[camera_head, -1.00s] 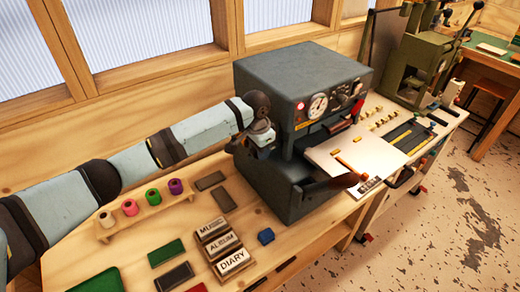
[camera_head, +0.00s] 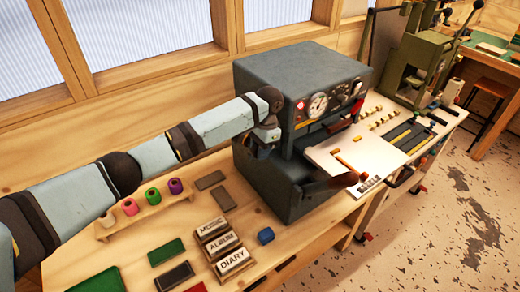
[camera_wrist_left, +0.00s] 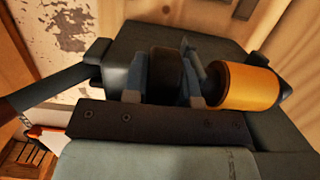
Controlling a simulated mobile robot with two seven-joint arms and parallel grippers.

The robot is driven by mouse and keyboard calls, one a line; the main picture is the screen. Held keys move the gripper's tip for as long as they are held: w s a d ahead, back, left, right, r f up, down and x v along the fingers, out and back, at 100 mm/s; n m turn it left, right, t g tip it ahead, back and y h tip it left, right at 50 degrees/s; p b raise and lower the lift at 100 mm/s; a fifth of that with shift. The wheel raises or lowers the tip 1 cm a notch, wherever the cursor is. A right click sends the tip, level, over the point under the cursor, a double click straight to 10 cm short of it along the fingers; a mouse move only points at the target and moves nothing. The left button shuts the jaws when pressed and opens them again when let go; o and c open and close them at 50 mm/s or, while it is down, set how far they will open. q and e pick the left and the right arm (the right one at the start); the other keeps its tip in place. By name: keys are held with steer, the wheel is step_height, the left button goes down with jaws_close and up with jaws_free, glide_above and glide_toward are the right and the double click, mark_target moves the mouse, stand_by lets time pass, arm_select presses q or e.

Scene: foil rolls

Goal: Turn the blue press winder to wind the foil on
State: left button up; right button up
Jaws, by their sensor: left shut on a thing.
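The grey press (camera_head: 300,72) stands on the bench with gauges on its front. My left gripper (camera_head: 265,138) is at the press's left side, near its front corner, mostly hidden by my own wrist. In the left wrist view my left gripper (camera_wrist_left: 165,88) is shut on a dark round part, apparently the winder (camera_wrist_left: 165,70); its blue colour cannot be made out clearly. A gold foil roll (camera_wrist_left: 245,86) sits just right of the fingers. My right gripper is not in view.
Several coloured foil rolls (camera_head: 152,196) stand on a wooden rack at the left. A dark lever (camera_head: 328,184) sticks out at the press front. A green machine (camera_head: 418,65) stands behind right.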

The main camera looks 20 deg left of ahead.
arm_select(q)
steer(key=o, duration=0.9)
steer(key=shift+f, duration=0.1)
steer(key=r, duration=0.4)
steer(key=w+d+r, duration=0.1)
steer(key=r, duration=0.4)
steer(key=r+b, duration=0.1)
steer(key=r, duration=0.3)
steer(key=shift+w+d+r, duration=0.25)
steer(key=shift+w+r, duration=0.1)
steer(key=shift+w, duration=0.05)
